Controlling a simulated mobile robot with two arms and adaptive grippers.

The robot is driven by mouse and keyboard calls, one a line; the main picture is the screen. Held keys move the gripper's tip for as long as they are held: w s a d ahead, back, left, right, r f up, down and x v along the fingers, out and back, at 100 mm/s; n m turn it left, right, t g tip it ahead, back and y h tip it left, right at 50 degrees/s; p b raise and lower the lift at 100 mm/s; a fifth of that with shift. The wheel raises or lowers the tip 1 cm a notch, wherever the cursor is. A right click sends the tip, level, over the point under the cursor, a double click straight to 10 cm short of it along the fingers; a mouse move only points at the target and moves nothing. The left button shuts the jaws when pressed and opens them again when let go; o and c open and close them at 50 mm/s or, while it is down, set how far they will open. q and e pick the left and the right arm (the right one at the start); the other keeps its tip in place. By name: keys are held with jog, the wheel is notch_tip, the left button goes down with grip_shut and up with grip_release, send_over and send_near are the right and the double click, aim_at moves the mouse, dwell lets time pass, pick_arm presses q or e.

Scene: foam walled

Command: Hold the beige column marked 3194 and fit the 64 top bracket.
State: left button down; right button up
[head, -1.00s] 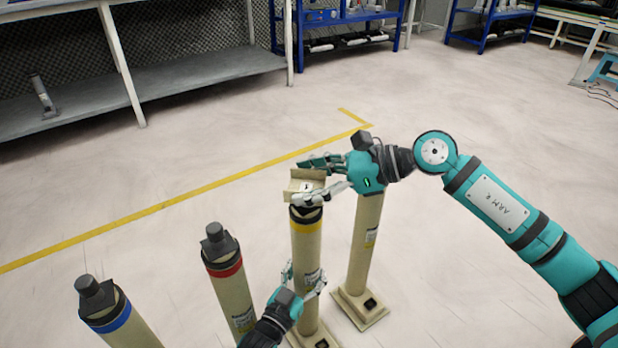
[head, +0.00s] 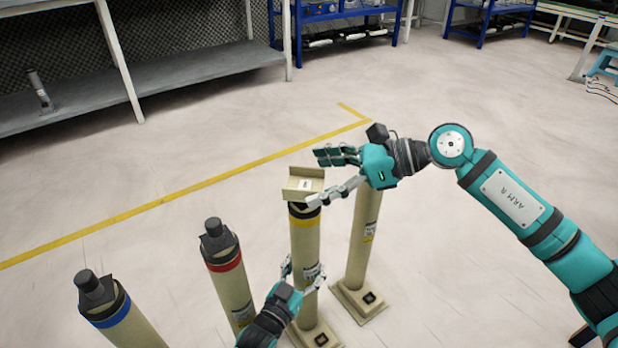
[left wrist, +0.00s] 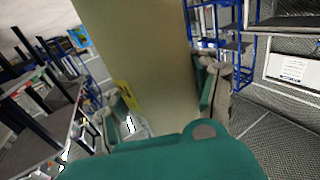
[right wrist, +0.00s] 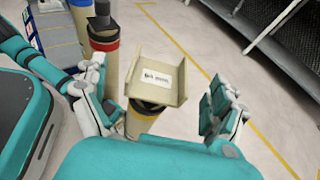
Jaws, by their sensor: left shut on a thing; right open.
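The beige column (head: 304,238) with a yellow band stands upright in the middle of the head view; its label is too small to read. My left gripper (head: 303,278) is shut around its lower part. The column also fills the middle of the left wrist view (left wrist: 140,60). The beige top bracket (head: 303,184), a channel shape with a white label, sits on the column's dark top. It also shows, slightly tilted, in the right wrist view (right wrist: 157,75). My right gripper (head: 330,177) is open just right of the bracket, fingers apart and apparently clear of it.
A red-banded column (head: 228,270) and a blue-banded column (head: 108,308) stand to the left. Another beige column (head: 364,240) stands behind, close to the right hand. A yellow floor line (head: 190,195) crosses beyond. A grey shelf (head: 190,84) stands back left. Open floor lies right.

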pick_arm(q)
jog(key=shift+f, duration=0.15)
pick_arm(e)
jog(key=v, duration=0.9)
jog(key=shift+d, duration=0.15)
jog(key=shift+r, duration=0.1)
pick_arm(q)
jog(key=shift+c, duration=0.9)
grip_release()
